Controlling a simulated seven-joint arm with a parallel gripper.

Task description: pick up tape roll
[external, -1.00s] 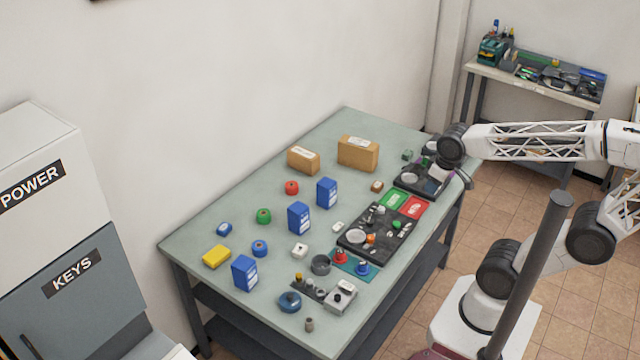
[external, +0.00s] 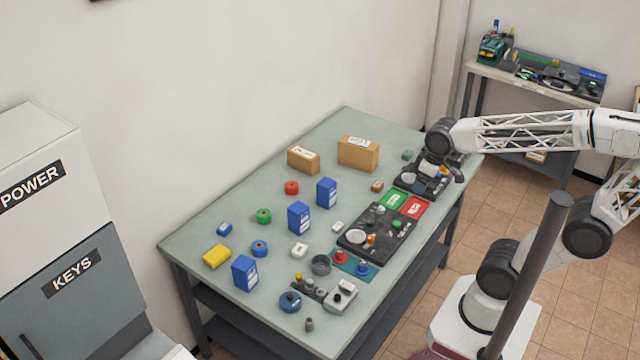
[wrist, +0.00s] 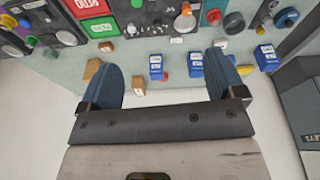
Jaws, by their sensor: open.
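Which one is meant cannot be told. My gripper (external: 459,177) is over the table's right end, beside the far dark tray, well away from these rolls. In the wrist view my gripper (wrist: 163,65) is open, its two blue fingers wide apart with nothing held. A red piece, probably the red roll (wrist: 165,75), is partly hidden behind a blue box there.
Blue boxes (external: 299,217) stand among the rolls. Cardboard boxes (external: 358,152) stand at the back. A dark tray (external: 388,248) with small parts and green and red cards (external: 414,207) line the right side. A yellow block (external: 217,256) lies at the left.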

